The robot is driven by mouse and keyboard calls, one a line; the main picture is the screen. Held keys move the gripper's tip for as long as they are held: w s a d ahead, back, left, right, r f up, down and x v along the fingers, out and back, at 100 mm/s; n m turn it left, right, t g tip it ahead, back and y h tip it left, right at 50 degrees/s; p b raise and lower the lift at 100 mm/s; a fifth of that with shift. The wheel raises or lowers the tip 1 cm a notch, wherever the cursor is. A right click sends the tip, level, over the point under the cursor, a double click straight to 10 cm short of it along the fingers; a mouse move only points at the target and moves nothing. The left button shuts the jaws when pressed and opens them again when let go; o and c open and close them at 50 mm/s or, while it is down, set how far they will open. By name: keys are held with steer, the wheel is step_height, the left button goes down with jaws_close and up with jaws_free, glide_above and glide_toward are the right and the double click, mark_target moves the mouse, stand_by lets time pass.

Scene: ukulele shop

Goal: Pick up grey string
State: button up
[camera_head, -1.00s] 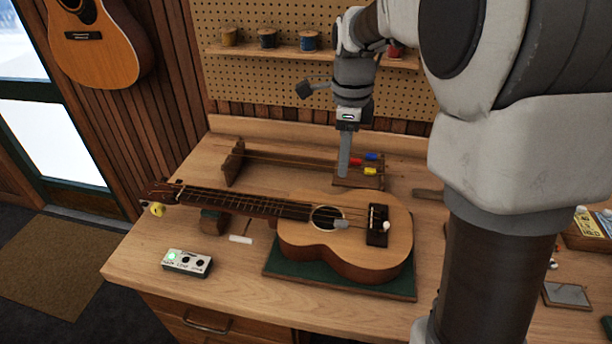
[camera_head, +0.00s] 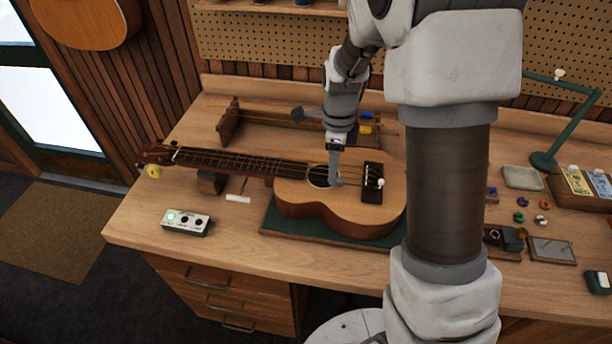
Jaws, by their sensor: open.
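A small grey piece (camera_head: 342,182) shows on the ukulele (camera_head: 309,199) top, between the sound hole and the dark bridge; it looks like part of the grey string, but the thin string itself is hard to make out. My gripper (camera_head: 334,172) points down over the sound hole, with its finger close beside or in front of the grey piece. It is open. I cannot tell whether it touches the grey piece. The ukulele lies face up on a green mat (camera_head: 290,226), its neck to the left on a wooden rest (camera_head: 211,183).
Behind the ukulele is a wooden string rack (camera_head: 229,121) with yellow and blue tags at its right end. A pedal-like box (camera_head: 186,222) stands front left. A green lamp (camera_head: 545,160) and small parts are at the right. My arm hides the bench beside the ukulele's body.

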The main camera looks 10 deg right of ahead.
step_height(320, 180, down, 3)
steer(key=shift+s+f, duration=0.1)
steer(key=shift+s, duration=0.05)
steer(key=shift+c, duration=0.3)
jaws_close()
